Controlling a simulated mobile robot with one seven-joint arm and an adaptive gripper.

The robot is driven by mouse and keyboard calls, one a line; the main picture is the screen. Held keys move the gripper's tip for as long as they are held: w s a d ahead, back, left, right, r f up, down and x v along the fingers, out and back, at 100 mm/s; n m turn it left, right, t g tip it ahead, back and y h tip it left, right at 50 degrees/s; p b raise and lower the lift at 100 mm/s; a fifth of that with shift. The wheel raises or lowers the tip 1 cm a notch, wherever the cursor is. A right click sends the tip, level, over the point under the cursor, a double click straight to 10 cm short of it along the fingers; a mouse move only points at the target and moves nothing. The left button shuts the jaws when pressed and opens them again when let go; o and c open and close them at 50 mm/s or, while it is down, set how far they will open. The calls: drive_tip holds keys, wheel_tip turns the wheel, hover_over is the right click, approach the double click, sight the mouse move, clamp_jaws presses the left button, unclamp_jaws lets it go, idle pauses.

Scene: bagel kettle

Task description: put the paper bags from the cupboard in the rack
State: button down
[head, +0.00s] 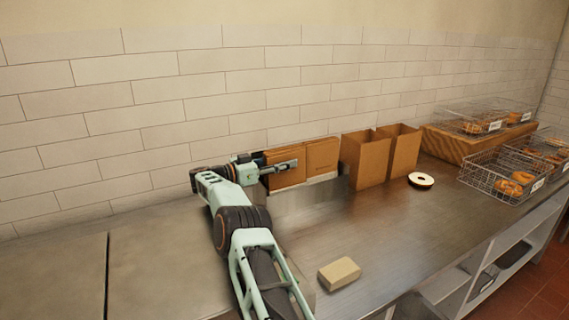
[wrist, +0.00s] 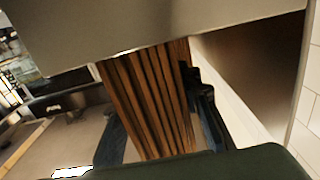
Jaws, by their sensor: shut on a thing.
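My gripper (head: 283,167) is at the back of the steel counter, shut on a bundle of folded brown paper bags (head: 285,178). In the wrist view the bundle (wrist: 147,95) shows as several upright brown layers between the dark fingers. The metal rack (head: 322,178) stands against the wall; its smooth panel (wrist: 170,25) crosses the top of the wrist view, close to the bundle. A second brown bundle (head: 323,155) is in the rack, just right of the held one. Whether the held bundle rests on the rack is hidden. The cupboard cannot be made out.
Two open brown bags (head: 367,160) stand right of the rack, with a white roll (head: 421,180) beside them. A beige block (head: 339,273) lies near the front edge. Wire baskets (head: 503,174) of bagels are at the right. The middle of the counter is clear.

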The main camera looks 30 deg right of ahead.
drive_tip(key=shift+f, duration=0.15)
drive_tip(key=c, duration=1.8)
unclamp_jaws()
drive_tip(key=shift+f, duration=0.2)
drive_tip(key=shift+c, duration=0.2)
drive_tip(key=o, duration=0.4)
drive_tip(key=shift+o, duration=0.2)
drive_tip(key=shift+r, duration=0.1)
drive_tip(key=a+b, duration=0.1)
drive_tip(key=a, duration=1.1)
drive_tip(key=shift+w, duration=0.3)
